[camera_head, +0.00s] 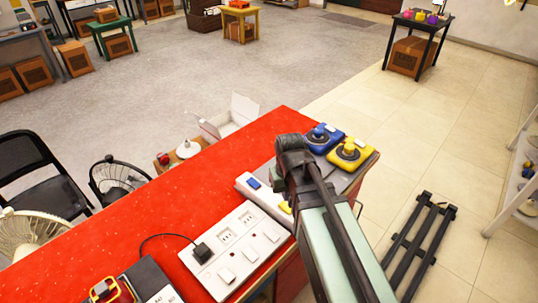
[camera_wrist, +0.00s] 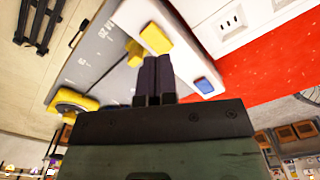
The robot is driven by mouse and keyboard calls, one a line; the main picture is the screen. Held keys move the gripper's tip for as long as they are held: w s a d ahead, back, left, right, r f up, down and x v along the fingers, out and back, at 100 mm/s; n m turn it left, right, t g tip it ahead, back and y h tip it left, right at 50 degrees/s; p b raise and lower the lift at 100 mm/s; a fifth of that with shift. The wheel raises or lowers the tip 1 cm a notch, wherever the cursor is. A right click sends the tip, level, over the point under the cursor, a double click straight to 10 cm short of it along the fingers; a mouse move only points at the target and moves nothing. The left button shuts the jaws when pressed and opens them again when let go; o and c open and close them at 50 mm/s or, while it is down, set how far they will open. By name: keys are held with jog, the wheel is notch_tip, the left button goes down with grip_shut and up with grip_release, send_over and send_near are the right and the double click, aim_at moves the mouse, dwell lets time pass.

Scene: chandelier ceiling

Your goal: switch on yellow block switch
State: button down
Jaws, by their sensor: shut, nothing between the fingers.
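A yellow block switch (camera_wrist: 156,37) sits on a white strip (camera_wrist: 180,55) beside a blue switch (camera_wrist: 205,85) in the wrist view. In the head view the blue switch (camera_head: 253,183) shows on the same strip, and a sliver of the yellow block (camera_head: 286,207) shows beside my arm. My gripper (camera_wrist: 155,60) is shut and empty, its fingertips just by the yellow block's near edge in the picture. I cannot tell whether they touch it. My arm hides the gripper in the head view. A second, smaller yellow piece (camera_wrist: 135,52) is left of the fingers.
A white socket panel (camera_head: 235,248) with a black plug (camera_head: 202,252) lies on the red table (camera_head: 180,205). A blue control box (camera_head: 322,138) and a yellow control box (camera_head: 350,153) stand at the table's far right corner. A dark rack (camera_head: 418,245) lies on the floor.

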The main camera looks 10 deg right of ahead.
jog(key=s, duration=0.6)
notch_tip(320, 180, up, 7)
jog(key=m+t+p, duration=0.1)
jog(key=m+p, duration=0.6)
jog(key=m, duration=0.5)
send_over(284, 204)
jog(key=s+d, duration=0.1)
jog(key=s, duration=0.1)
jog(key=shift+w+d+r+y, duration=0.1)
jog(key=shift+r+y, duration=0.05)
jog(key=shift+y, duration=0.25)
jog(key=f+b, duration=0.4)
jog(key=w+f+b, duration=0.1)
jog(key=f+b, duration=0.4)
jog(key=a+f+b, duration=0.1)
jog(key=f+b, duration=0.3)
jog(key=shift+w+f, duration=0.2)
jog(key=shift+w, duration=0.05)
jog(key=shift+f+b, duration=0.3)
jog(key=shift+b, duration=0.15)
